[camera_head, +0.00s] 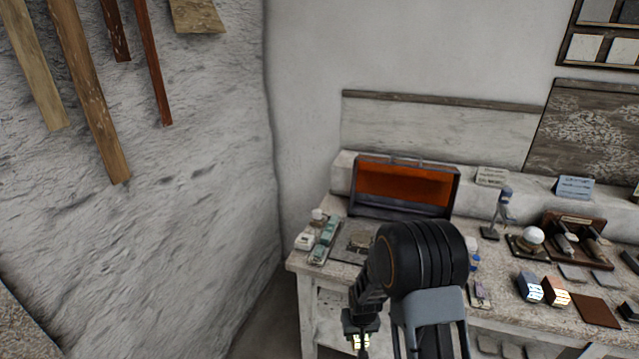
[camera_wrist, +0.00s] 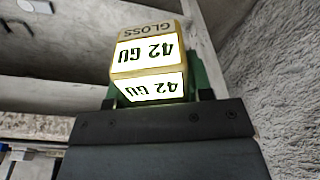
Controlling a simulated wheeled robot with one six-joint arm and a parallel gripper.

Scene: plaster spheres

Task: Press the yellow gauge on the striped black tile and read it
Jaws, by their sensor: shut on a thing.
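My gripper (camera_head: 361,328) hangs low in front of the workbench's left end in the head view, shut on the yellow gauge (camera_head: 361,342). In the wrist view the yellow gauge (camera_wrist: 148,62) sits between green finger pads, above my dark gripper body. Its "GLOSS" label and two lit faces are upside down, and both faces read 42 GU. The gauge appears clear of the bench surface. Several dark tiles lie on the right of the bench, one of them a dark tile (camera_head: 574,273). I cannot make out stripes on any of them.
A rough wall (camera_head: 150,220) stands left. My arm hides part of the bench.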

